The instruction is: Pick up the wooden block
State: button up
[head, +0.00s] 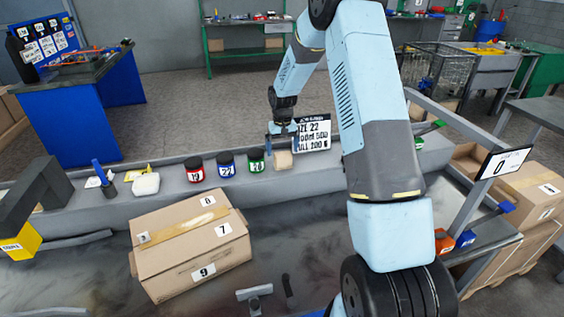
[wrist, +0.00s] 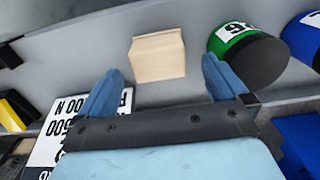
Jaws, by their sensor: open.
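The wooden block (wrist: 158,57) is a pale, light wood piece on the grey shelf. In the head view the block (head: 283,160) sits between the green-labelled jar and the white sign, just below my gripper. My gripper (head: 282,143) is open, with two blue fingers. In the wrist view my gripper (wrist: 158,78) has one finger to each side of the block's line, and the block lies beyond the fingertips, apart from them. Nothing is between the fingers.
A green jar (wrist: 245,52) stands close beside the block, with a blue jar (head: 226,164) and a red jar (head: 195,169) further left. A white sign (head: 313,134) stands right of the block. A cardboard box (head: 190,242) lies in front of the shelf (head: 170,204).

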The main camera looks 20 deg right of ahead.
aim_at(283, 154)
jog(key=shift+d+f, duration=0.1)
jog(key=shift+f, duration=2.6)
jog(key=c, duration=1.1)
jog(key=shift+r, duration=0.2)
jog(key=shift+r, duration=0.3)
notch_tip(283, 154, up, 2)
jog(key=shift+r, duration=0.25)
jog(key=s+a+r, duration=0.2)
jog(key=s+r, duration=0.2)
jog(key=s, duration=0.2)
jog(key=s+a+r, duration=0.3)
jog(key=s+r, duration=0.2)
jog(key=s, duration=0.1)
jog(key=shift+s+a+r, duration=0.3)
jog(key=shift+s+a, duration=0.05)
jog(key=shift+s, duration=0.05)
